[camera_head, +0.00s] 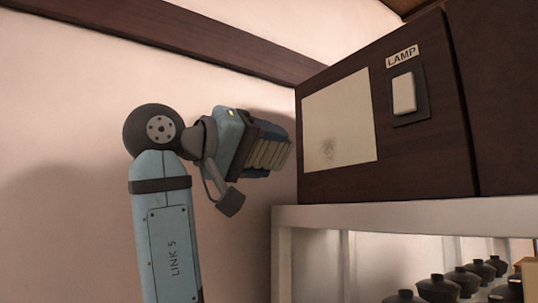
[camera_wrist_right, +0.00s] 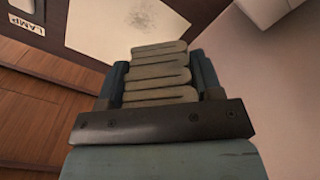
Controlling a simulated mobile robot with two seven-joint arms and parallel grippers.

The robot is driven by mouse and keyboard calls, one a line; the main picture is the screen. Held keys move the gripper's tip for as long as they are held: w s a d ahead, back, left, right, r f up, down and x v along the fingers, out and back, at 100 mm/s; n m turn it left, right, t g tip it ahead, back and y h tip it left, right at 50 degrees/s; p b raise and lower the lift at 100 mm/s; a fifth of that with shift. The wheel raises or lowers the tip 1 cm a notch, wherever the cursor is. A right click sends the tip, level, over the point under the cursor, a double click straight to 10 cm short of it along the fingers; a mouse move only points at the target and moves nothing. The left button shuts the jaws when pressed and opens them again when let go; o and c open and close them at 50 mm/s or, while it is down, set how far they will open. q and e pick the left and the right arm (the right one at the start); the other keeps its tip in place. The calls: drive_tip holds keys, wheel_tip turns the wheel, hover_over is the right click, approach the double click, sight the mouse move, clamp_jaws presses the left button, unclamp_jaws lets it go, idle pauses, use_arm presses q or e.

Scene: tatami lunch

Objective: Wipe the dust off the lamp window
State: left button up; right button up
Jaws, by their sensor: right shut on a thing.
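The lamp window (camera_head: 350,105) is a pale cream panel on the front of a dark wooden cabinet. A grey smudge of dust (camera_head: 328,149) lies low on it, towards its left side; the dust also shows in the right wrist view (camera_wrist_right: 142,18). My right gripper (camera_head: 262,150) is to the left of the window, apart from it. It is shut on a folded beige cloth (camera_wrist_right: 158,70), whose layers show between the fingers in the wrist view. My left gripper is not in view.
A light switch (camera_head: 404,93) under a LAMP label (camera_head: 402,57) sits right of the window. Below the cabinet, a white shelf (camera_head: 400,217) juts out, with several dark lidded pots (camera_head: 438,289) under it. Plain wall (camera_head: 60,110) lies to the left.

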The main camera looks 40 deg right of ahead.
sight(321, 158)
drive_tip(key=shift+s+d+r, duration=0.1)
drive_tip(key=shift+s+d, duration=0.15)
drive_tip(key=shift+d, duration=0.65)
drive_tip(key=shift+s+d, duration=0.15)
drive_tip(key=shift+d, duration=1.85)
drive_tip(key=shift+s+d, duration=0.1)
drive_tip(key=shift+d, duration=1)
drive_tip(key=shift+s, duration=0.1)
